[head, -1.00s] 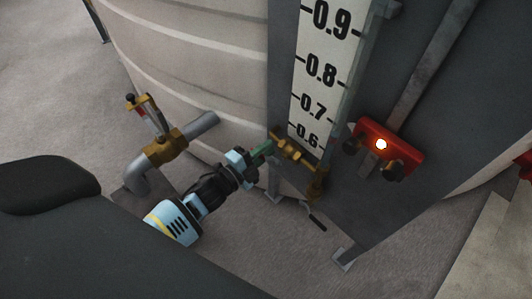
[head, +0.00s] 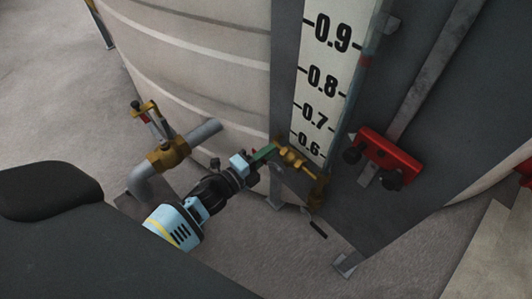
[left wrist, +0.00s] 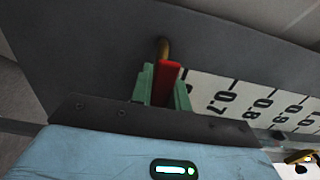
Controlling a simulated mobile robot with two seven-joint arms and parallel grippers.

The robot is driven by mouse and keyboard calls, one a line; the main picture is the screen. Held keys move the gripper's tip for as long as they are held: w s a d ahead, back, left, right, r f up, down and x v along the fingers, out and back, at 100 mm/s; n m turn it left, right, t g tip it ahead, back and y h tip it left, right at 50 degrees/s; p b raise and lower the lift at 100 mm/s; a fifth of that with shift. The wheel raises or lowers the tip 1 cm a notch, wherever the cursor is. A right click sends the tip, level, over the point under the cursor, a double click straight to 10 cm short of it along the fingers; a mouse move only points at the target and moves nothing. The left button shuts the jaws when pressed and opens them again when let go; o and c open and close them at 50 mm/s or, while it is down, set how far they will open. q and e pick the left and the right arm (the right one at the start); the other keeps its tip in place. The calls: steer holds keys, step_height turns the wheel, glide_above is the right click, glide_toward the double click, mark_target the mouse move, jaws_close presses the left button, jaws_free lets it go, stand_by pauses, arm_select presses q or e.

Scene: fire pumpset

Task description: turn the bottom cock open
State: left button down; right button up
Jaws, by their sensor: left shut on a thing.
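The bottom cock (head: 296,163) is a brass fitting at the foot of the level gauge, just below the 0.6 mark. My left gripper (head: 265,152) reaches it from the left, its green fingertips beside the brass body. In the left wrist view, the green fingers (left wrist: 162,84) are shut on a red handle (left wrist: 168,80), with a brass stem end showing beyond it. The fingers hide part of the handle, and the handle is hard to see in the head view. My right gripper is not in view.
The white gauge scale (head: 321,85) rises above the cock. A red bracket (head: 389,155) with black knobs sits to its right. A brass valve (head: 168,154) on a grey pipe stands left of my arm, close to the ribbed tank (head: 200,60). Floor is clear below.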

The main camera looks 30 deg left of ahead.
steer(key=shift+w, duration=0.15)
arm_select(q)
steer(key=c, duration=1.3)
jaws_free()
steer(key=shift+c, duration=0.2)
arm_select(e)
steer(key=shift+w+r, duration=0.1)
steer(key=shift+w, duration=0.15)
arm_select(q)
steer(key=p+v, duration=0.1)
steer(key=v, duration=0.6)
steer(key=shift+s+a, duration=0.2)
steer(key=shift+s, duration=0.15)
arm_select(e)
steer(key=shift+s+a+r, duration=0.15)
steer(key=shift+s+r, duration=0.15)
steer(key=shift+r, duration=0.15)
arm_select(q)
steer(key=shift+r, duration=0.1)
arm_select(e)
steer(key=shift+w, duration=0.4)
